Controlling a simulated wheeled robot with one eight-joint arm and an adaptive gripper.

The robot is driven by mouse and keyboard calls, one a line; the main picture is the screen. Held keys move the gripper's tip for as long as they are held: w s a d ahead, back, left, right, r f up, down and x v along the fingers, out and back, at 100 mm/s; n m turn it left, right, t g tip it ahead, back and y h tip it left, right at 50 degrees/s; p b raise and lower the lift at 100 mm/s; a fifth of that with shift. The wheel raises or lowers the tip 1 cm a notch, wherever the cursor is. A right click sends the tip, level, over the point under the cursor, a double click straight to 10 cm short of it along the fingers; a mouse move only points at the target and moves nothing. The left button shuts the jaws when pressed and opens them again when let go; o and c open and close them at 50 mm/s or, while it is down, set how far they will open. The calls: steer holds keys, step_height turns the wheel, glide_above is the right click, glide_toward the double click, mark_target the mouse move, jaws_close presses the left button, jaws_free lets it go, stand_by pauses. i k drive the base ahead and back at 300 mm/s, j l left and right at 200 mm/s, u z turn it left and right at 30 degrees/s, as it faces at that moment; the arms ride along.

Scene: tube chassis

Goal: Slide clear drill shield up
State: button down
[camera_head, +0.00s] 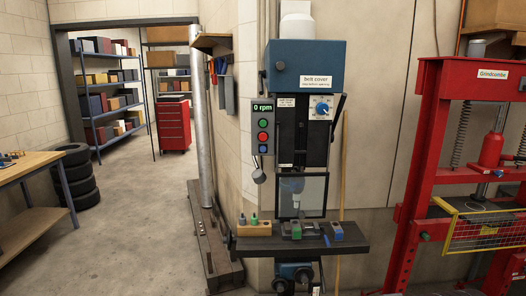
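A drill press with a blue head (306,62) labelled "belt cover" stands right of centre against the wall. Its clear drill shield (302,195) is a dark-framed transparent panel. It hangs in front of the chuck, low over the dark work table (340,238), and its lower edge is near the small items there. The chuck and bit show faintly through the shield. My gripper is not in view, so its state is hidden.
The control box (263,126) reads "0 rpm". Small blocks and a wooden holder (254,228) sit on the work table. A red press (430,160) stands at right, a workbench (30,180) and tires (76,176) at left. The floor (150,235) in between is clear.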

mark_target(301, 214)
steer(key=i+j+z, duration=0.15)
steer(key=j+z, duration=0.15)
steer(key=j, duration=0.45)
steer(key=i+j+z, duration=0.1)
steer(key=j+z, duration=0.2)
steer(key=j, duration=0.45)
